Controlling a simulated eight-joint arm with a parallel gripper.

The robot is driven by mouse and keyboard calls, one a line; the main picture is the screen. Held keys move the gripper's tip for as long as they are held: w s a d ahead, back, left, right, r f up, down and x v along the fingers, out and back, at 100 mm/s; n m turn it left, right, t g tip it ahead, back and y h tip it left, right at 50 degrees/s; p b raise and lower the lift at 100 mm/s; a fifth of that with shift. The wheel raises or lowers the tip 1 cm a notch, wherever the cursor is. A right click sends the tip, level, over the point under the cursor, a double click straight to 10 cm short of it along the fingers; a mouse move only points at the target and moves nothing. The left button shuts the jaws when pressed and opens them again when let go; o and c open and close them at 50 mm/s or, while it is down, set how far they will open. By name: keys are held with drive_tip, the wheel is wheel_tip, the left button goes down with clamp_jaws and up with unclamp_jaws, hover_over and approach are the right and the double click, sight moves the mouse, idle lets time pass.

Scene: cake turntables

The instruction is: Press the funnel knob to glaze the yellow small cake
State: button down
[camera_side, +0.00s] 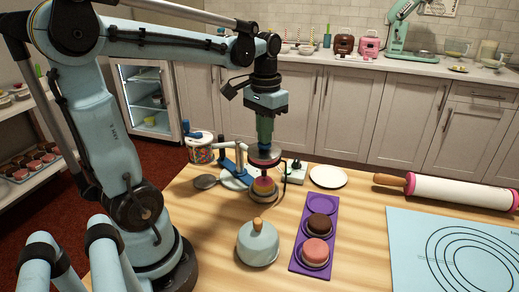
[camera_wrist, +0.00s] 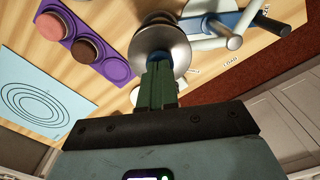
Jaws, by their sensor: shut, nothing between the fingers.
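The yellow small cake (camera_side: 264,188) sits on its round stand directly below the funnel. Its upper part looks reddish, and I cannot tell whether that is glaze. The funnel (camera_side: 265,159) hangs from a blue and white holder (camera_side: 238,161) just above the cake; in the wrist view its round metal body (camera_wrist: 160,55) lies beyond the fingertips. My gripper (camera_side: 265,143) points straight down over the funnel, shut and empty. The green fingers also show in the wrist view (camera_wrist: 159,72), with their tips at the funnel. They hide the knob, so contact is unclear.
A purple tray (camera_side: 297,262) holds a brown cake (camera_side: 319,224) and a pink cake (camera_side: 315,252); its far slot is empty. A grey dome (camera_side: 257,246) stands in front. A white plate (camera_side: 328,177), rolling pin (camera_side: 455,190) and blue mat (camera_side: 410,265) lie to the right.

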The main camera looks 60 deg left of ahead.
drive_tip(key=shift+r, duration=3.5)
drive_tip(key=s+d+f+m+t, duration=0.1)
drive_tip(key=d+f+m+t, duration=0.2)
drive_tip(key=d+f+t, duration=0.4)
drive_tip(key=d+f, duration=0.3)
drive_tip(key=d, duration=0.2)
drive_tip(key=shift+s, duration=0.2)
